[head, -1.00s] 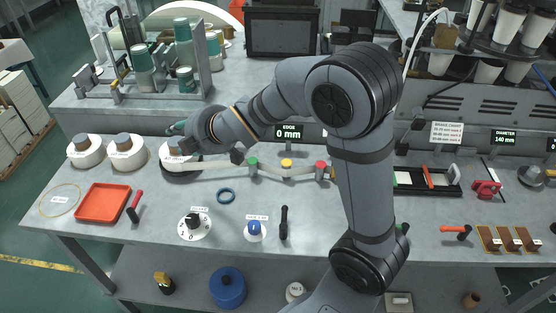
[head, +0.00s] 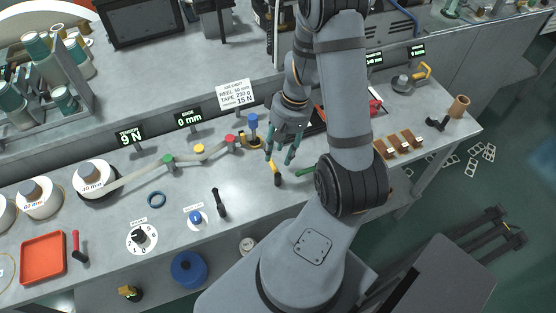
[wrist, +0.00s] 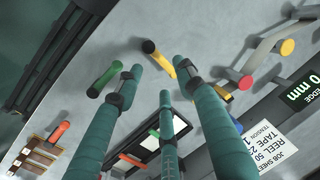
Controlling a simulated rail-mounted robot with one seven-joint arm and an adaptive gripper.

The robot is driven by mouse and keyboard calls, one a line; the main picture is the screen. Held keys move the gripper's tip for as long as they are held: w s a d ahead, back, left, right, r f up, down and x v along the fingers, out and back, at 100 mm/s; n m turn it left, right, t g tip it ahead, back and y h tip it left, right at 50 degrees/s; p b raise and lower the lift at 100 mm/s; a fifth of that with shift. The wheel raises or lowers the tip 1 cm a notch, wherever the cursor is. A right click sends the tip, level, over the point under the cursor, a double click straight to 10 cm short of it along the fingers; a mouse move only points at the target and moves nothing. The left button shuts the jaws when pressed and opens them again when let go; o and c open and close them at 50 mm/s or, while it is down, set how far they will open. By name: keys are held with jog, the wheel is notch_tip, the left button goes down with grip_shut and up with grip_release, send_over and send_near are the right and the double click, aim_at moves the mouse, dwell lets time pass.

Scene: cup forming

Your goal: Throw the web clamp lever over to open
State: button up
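A short lever with a yellow-orange grip and a dark end (head: 277,180) stands on the bench just below my fingertips in the head view. In the wrist view this lever (wrist: 158,58) lies beyond the fingertips, between them. Neither view shows a label, so I cannot tell for sure that it is the web clamp lever. My gripper (head: 279,158) has its fingers spread and pointing down, with nothing between them. The spread fingers (wrist: 158,78) also show in the wrist view. I cannot tell whether any finger touches the lever.
A green handle (head: 305,172) lies close to the right of the lever. A blue-topped post (head: 253,121) and a red roller (head: 230,140) stand to the left. A black handle (head: 220,203) is further left. Bare bench lies in front of the lever.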

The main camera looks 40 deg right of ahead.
aim_at(274, 171)
jog(key=f, duration=0.5)
jog(key=shift+w+a+b, duration=0.2)
jog(key=shift+a+b, duration=0.2)
jog(key=shift+r, duration=0.1)
jog(key=c, duration=0.4)
grip_shut()
